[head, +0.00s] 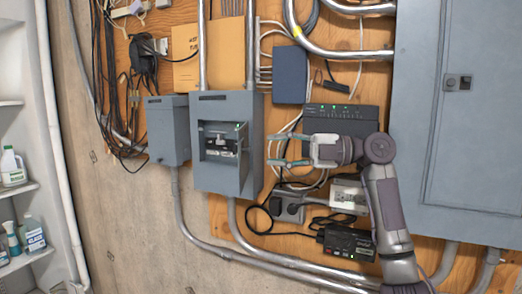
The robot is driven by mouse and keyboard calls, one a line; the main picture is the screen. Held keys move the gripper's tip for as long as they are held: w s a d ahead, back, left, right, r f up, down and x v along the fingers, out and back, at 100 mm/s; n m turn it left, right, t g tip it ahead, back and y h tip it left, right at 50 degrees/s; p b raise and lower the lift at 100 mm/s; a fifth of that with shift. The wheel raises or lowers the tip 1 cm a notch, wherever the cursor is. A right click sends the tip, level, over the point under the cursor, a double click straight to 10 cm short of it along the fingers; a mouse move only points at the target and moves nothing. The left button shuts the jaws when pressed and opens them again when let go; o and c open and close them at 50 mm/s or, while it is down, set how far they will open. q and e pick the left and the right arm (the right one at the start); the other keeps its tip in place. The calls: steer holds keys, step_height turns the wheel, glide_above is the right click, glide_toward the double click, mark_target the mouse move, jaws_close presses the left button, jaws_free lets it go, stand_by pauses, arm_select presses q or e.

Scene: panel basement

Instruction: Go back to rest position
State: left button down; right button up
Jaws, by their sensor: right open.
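My right gripper (277,150) is raised in front of the wall panel, on an arm that comes up from the lower right. Its fingers point left and are spread apart, with nothing between them. It is just right of a grey breaker box (253,140) with an open front, where dark switches and a green light show; they look apart, though depth is hard to judge. My left gripper is not in the head view.
A black router (340,112) is behind my right gripper. A large grey cabinet (455,110) stands close on the right. Metal conduits (245,252) run below. Loose cables and a black adapter (346,241) are near the arm. A white shelf (20,188) with bottles is at far left.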

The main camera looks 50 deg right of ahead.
steer(key=v, duration=0.2)
steer(key=shift+s+d, duration=0.15)
steer(key=shift+s, duration=0.05)
stand_by(0.4)
